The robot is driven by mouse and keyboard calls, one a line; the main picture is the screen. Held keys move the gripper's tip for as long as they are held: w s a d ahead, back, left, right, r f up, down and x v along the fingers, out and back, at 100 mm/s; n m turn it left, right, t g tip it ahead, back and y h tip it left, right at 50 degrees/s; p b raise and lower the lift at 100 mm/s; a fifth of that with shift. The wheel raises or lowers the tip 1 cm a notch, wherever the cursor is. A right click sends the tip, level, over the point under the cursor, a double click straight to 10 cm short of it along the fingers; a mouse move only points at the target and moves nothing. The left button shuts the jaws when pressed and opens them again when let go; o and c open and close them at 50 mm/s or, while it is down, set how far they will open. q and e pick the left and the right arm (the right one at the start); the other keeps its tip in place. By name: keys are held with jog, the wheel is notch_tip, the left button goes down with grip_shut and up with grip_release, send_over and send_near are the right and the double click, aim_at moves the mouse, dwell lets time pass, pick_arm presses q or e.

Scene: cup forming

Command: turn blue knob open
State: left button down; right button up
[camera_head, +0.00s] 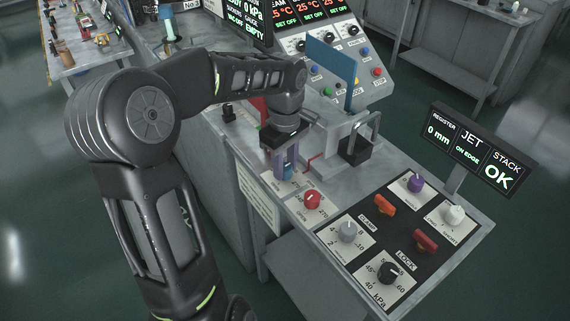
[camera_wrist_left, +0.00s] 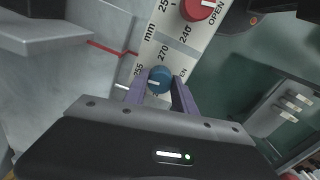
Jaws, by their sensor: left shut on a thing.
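The blue knob (camera_wrist_left: 159,80) sits on a white labelled plate in the left wrist view, with a pale pointer line on its face. My left gripper (camera_wrist_left: 160,88) has its two purple fingers on either side of the knob and is shut on it. In the head view my left gripper (camera_head: 286,163) reaches down at the near left corner of the bench, and its fingers mostly cover the blue knob. My right gripper is not in view.
A red knob (camera_head: 312,199) stands close by on the same strip. A dark panel with purple, white, grey and black knobs and orange and red levers (camera_head: 425,241) lies to the right. A blue upright plate (camera_head: 331,72) stands behind my wrist.

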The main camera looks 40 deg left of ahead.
pick_arm(q)
jog(key=m, duration=0.8)
jog(key=shift+m+b, duration=0.35)
jog(key=shift+m, duration=0.05)
jog(key=m, duration=0.4)
jog(key=shift+m, duration=0.3)
jog(key=m, duration=1.2)
jog(key=shift+m+p, duration=0.3)
jog(key=m, duration=0.4)
jog(key=shift+m+p, duration=0.3)
jog(key=shift+m, duration=1.9)
